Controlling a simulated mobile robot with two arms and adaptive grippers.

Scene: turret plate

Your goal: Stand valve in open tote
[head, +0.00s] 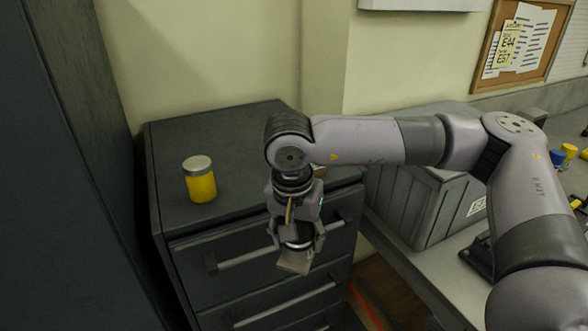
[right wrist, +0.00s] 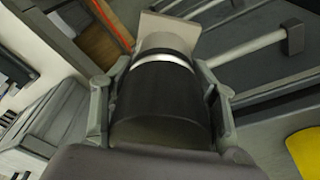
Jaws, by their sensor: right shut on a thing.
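My right gripper (head: 297,240) is shut on a dark cylindrical piece with a silver band and a pale, flat-sided end, which I take to be the valve (head: 295,263). The valve hangs below the gripper, in front of the drawer cabinet. In the right wrist view the valve (right wrist: 160,95) sits between both fingers, its pale end pointing away from the palm. A grey tote (head: 432,205) stands to the right of the gripper, partly hidden behind my right arm; I cannot see into it. It also shows at the left of the right wrist view (right wrist: 55,120). My left gripper is out of view.
A yellow jar with a grey lid (head: 200,182) stands on the dark drawer cabinet (head: 230,140), whose handles stick out in front. A pale worktop (head: 450,270) lies right of the cabinet. Small blue and yellow items (head: 558,157) are at the far right.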

